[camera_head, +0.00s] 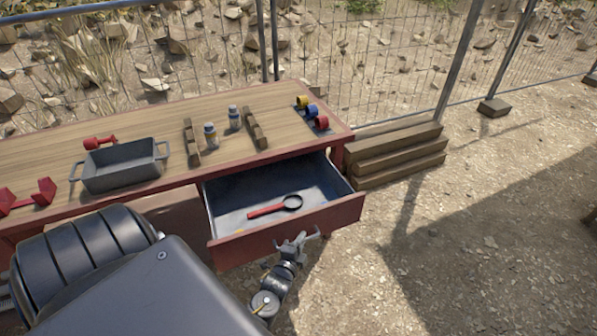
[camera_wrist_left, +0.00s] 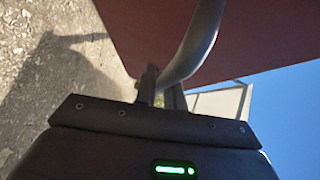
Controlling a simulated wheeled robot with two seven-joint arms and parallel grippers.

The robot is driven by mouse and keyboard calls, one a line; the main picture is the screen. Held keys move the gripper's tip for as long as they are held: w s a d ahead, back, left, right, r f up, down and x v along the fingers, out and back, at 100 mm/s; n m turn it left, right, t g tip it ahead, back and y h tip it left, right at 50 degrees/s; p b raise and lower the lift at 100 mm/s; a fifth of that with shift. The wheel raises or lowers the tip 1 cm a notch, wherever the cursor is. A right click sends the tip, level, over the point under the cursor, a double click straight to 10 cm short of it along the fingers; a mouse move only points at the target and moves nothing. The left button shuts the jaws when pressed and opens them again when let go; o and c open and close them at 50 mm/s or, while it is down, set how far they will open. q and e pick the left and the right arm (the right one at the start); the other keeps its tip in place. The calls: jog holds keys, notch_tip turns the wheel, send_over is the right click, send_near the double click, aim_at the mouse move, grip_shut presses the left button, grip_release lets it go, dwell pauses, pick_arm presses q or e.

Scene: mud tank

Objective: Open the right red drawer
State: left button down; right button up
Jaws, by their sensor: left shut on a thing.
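The right red drawer (camera_head: 335,217) is pulled well out of the table, and its grey inside shows. A magnifying glass (camera_head: 270,210) with a red handle lies in it. My left gripper (camera_head: 298,243) is at the drawer's front face, shut on the metal handle. In the left wrist view the curved handle (camera_wrist_left: 195,42) passes between the fingers (camera_wrist_left: 160,88), with the red drawer front (camera_wrist_left: 150,30) behind it. My right gripper is not in view.
The wooden table (camera_head: 165,118) holds a grey tub (camera_head: 122,168), small bottles (camera_head: 211,137), notched wooden racks and colored rings. Stacked timber (camera_head: 395,155) stands right of the table. A wire fence runs behind. Open gravel lies to the right.

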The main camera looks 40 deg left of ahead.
pick_arm(q)
jog(key=shift+s+d, duration=0.25)
jog(key=shift+d, duration=0.2)
jog(key=c, duration=1.5)
grip_release()
jog(key=v, duration=1.1)
jog(key=shift+b, duration=0.3)
jog(key=shift+w, duration=0.1)
